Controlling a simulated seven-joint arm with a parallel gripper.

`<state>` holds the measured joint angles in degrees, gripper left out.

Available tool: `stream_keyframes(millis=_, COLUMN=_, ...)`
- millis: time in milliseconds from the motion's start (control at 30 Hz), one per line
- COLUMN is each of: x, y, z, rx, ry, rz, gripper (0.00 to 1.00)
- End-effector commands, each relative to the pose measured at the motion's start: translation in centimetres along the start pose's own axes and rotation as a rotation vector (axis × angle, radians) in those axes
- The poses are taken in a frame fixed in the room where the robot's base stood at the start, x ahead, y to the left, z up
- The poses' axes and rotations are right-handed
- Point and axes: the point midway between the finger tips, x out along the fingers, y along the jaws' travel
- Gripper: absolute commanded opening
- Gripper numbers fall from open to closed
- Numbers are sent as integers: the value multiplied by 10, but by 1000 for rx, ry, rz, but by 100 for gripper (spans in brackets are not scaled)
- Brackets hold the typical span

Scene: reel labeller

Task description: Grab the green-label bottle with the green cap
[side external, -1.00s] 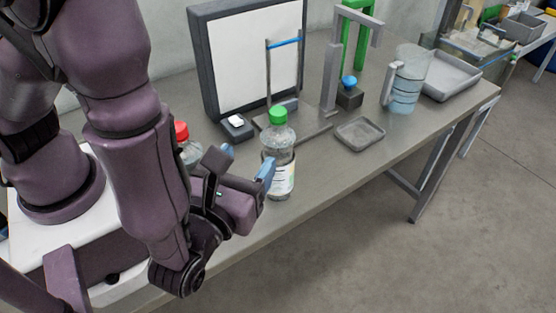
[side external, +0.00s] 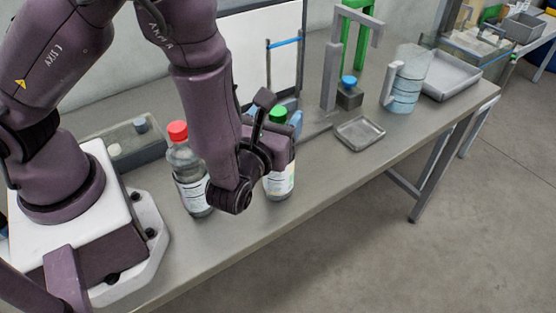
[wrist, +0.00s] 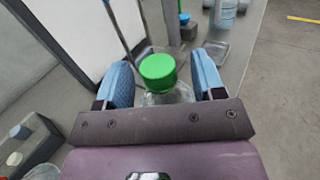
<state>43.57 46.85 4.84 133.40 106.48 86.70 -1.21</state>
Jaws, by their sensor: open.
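The green-capped bottle (side external: 279,181) stands upright on the grey bench, clear-bodied with a pale label. In the side view my gripper (side external: 283,120) is at its upper part and hides some of it. In the wrist view the green cap (wrist: 158,70) lies between the two blue fingers of my gripper (wrist: 164,84), with a gap on each side. The gripper is open. Most of the bottle's body is hidden below the gripper in that view. A red-capped bottle (side external: 188,168) stands to the left, close to my wrist.
A white panel in a dark frame (side external: 262,50) stands behind. A stand with a blue bar (side external: 284,43), a small grey tray (side external: 360,133) and a jug of blue liquid (side external: 404,85) are to the right. The front bench edge is clear.

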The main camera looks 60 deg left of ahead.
Motion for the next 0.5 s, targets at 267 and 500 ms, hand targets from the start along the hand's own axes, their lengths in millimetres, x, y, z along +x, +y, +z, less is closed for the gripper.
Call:
stream_keyframes(millis=267, x=8, y=0, z=0, rx=1, ry=1, rz=-1, gripper=62)
stream_keyframes(millis=500, x=7, y=0, z=0, rx=1, ry=1, rz=-1, gripper=16)
